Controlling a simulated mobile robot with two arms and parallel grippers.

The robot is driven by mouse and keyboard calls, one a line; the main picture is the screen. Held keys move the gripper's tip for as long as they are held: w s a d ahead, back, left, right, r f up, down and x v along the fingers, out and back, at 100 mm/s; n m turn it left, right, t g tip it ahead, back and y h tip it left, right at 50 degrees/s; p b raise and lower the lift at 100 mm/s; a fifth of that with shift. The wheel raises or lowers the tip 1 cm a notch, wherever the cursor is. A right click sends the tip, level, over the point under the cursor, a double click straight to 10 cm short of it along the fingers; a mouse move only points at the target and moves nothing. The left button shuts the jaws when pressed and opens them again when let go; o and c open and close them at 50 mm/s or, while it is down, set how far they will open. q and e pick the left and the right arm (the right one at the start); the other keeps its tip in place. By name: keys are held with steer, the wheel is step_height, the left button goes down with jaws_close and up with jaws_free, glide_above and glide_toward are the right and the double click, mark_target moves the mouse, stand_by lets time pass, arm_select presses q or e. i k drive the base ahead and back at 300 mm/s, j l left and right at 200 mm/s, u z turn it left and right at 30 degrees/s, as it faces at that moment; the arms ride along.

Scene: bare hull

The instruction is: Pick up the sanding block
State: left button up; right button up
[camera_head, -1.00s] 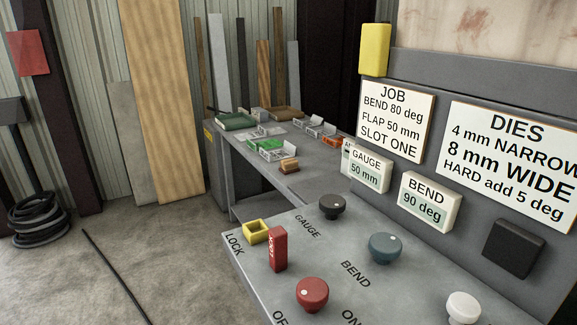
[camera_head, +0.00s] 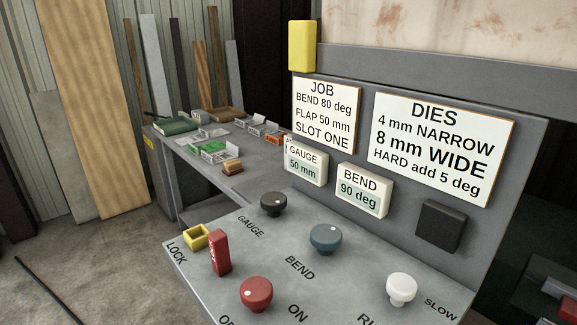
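A small tan-brown block (camera_head: 232,167), which looks like the sanding block, lies on the grey workbench (camera_head: 205,180) behind the control panel. It is small in the picture, so its details are hard to tell. It sits near the bench's front part, beside a green-and-white holder (camera_head: 213,151). Nothing touches it that I can see. Neither of my grippers is in view.
The control panel (camera_head: 330,270) with knobs and a red lock piece (camera_head: 219,252) fills the foreground. A sign board (camera_head: 445,145) rises behind it at right. A green tray (camera_head: 176,126) and several small holders stand farther back on the bench. Concrete floor (camera_head: 100,265) is open at left.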

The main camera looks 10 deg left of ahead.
mark_target(232, 167)
steer(key=i+j+z, duration=0.15)
steer(key=j+z, duration=0.3)
steer(key=i+j+z, duration=0.1)
steer(key=j+z, duration=0.2)
steer(key=z, duration=0.15)
steer(key=j+z, duration=0.45)
